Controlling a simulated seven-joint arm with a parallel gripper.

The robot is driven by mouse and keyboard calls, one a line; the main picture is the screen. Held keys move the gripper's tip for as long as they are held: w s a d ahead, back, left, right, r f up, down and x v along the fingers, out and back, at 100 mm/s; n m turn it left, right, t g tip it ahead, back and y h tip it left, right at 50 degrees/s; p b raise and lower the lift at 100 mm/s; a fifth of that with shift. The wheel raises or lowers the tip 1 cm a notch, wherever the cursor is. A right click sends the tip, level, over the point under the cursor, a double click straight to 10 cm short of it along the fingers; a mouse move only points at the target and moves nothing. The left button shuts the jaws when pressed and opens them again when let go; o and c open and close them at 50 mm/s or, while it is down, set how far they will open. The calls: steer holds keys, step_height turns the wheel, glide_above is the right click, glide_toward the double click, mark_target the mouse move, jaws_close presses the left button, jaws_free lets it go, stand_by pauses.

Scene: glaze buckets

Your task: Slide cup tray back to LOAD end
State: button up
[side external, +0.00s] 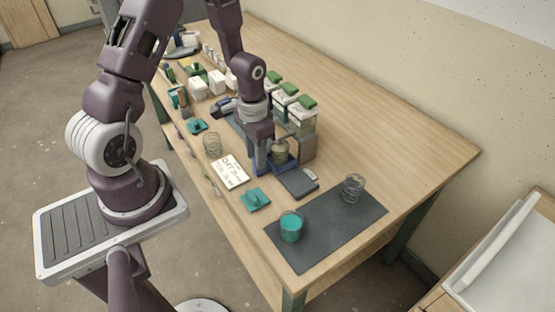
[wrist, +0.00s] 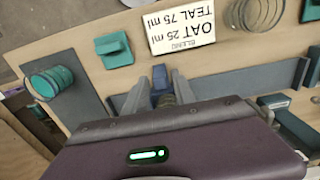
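The blue cup tray (side external: 285,160) sits on a dark, low track (side external: 299,183) beside the dispensing stand, with an olive-coloured cup (side external: 280,148) on it. My gripper (side external: 264,164) is down at the tray's near side. In the wrist view, my gripper (wrist: 160,92) has a finger on each side of a blue upright handle (wrist: 160,78), seemingly closed against it. The track also shows on the right in the wrist view (wrist: 235,85). The tray's body and the cup are hidden there by my gripper housing. I cannot read a LOAD mark.
Green-lidded containers (side external: 300,109) stand behind my gripper. The table's back right is clear.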

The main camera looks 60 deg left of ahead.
jaws_close()
steer(key=shift+d, duration=3.95)
steer(key=shift+o, duration=0.7)
jaws_free()
step_height(320, 180, up, 7)
steer(key=shift+r, duration=0.1)
